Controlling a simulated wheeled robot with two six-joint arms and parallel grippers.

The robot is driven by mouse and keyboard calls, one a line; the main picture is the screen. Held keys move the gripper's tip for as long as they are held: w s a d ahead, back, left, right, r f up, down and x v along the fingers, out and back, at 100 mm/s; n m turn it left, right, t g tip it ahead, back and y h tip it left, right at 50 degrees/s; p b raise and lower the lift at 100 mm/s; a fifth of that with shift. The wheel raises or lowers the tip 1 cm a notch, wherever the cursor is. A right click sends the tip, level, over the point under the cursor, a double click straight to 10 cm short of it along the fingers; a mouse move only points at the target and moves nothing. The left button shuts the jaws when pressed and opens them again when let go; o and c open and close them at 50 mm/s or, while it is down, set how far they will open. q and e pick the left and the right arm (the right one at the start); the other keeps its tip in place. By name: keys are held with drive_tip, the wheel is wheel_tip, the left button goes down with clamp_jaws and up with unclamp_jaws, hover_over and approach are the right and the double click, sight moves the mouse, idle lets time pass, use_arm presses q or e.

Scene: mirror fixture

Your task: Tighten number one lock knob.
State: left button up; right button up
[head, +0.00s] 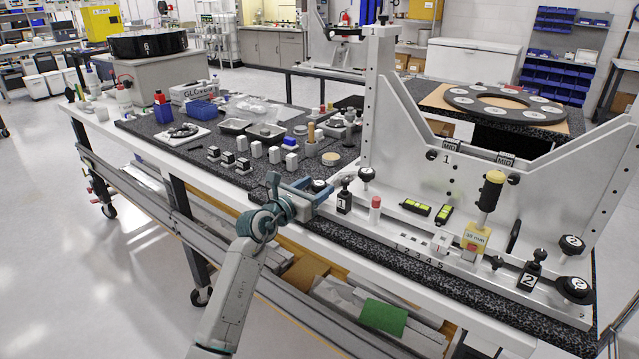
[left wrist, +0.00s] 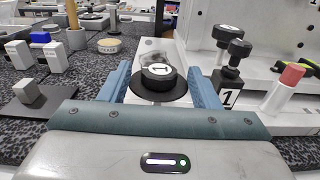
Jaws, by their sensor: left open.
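The number one lock knob (left wrist: 158,75) is a round black knob with a white "1" label on top, over a wider black disc. It sits at the left end of the pale metal fixture base (head: 395,222). My left gripper (head: 308,188) is open, with its blue fingers on either side of this knob. In the left wrist view the left gripper (left wrist: 163,85) shows gaps between the fingers and the knob. In the head view the knob (head: 319,185) is partly hidden by the fingers. My right gripper is not in view.
A black post marked "1" (head: 344,201) stands just right of the knob, with a red-capped white cylinder (head: 375,209) beside it. Several small blocks stand left on the dark speckled tabletop (head: 232,178). A post marked "2" (head: 529,272) is at the fixture's right end.

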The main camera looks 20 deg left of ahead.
use_arm(q)
drive_tip(key=shift+x, duration=0.95)
drive_tip(key=shift+w, duration=0.2)
drive_tip(key=c, duration=1)
